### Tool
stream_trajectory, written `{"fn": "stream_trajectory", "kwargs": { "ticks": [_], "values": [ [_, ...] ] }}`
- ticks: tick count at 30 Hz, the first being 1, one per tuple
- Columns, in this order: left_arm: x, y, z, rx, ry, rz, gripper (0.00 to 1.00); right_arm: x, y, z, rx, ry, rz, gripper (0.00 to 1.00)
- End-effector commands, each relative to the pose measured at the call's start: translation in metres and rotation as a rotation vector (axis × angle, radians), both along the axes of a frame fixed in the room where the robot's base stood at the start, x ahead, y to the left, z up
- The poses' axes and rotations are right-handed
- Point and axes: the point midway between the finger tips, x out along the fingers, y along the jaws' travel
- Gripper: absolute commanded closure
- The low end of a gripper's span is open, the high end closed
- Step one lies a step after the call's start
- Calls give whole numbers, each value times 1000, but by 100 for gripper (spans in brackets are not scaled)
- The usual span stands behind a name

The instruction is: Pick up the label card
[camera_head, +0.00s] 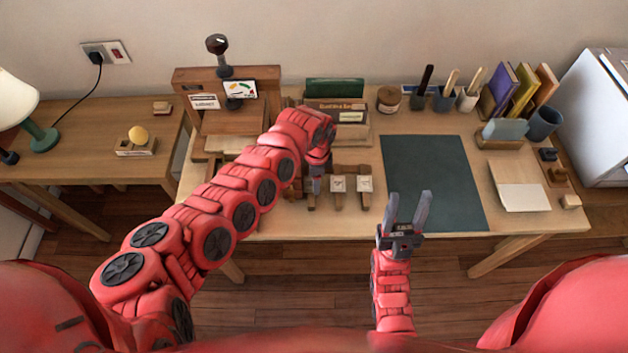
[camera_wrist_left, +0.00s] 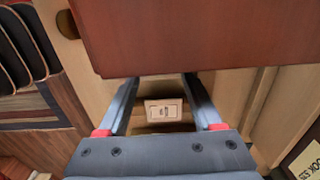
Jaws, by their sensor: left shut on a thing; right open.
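A small pale label card with dark print (camera_wrist_left: 164,111) shows between the fingers of my left gripper (camera_wrist_left: 161,84) in the left wrist view. The left gripper is shut on it, though a dark red-brown slab (camera_wrist_left: 200,35) hides the fingertips and the contact. In the head view my left gripper (camera_head: 316,184) points down at the left end of a row of small wooden stands; its arm hides part of the area. Two similar pale cards (camera_head: 338,184) (camera_head: 365,184) sit on the stands to its right. My right gripper (camera_head: 404,212) is open and empty by the dark mat's front left corner.
The dark green mat (camera_head: 432,175) lies clear. A wooden press (camera_head: 222,118) with signs stands at the back left, a book box (camera_head: 335,107) behind the left hand. Pen cups, books (camera_head: 500,88) and a paper stack (camera_head: 518,185) fill the right. A lamp (camera_head: 35,130) stands left.

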Motion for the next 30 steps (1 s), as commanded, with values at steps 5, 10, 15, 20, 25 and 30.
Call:
{"fn": "stream_trajectory", "kwargs": {
  "ticks": [5, 10, 15, 20, 25, 30],
  "values": [
    [1, -1, 6, -2, -2, -1, 83, 0, 0, -2, 0, 0, 0, 50],
    [1, 1, 23, 0, -1, 1, 83, 0, 0, -9, 0, 0, 0, 50],
    [-12, 0, 37, 2, 7, 1, 83, 0, 0, -6, 0, 0, 0, 50],
    [-30, -6, 45, 1, 3, -1, 83, 0, 0, 7, 0, 0, 0, 50],
    [-45, -10, 52, 5, 2, -5, 83, 0, 0, 49, 0, 0, 0, 50],
    [-67, -15, 53, 7, -2, -10, 83, 0, 0, 78, 0, 0, 0, 50]
  ]
}}
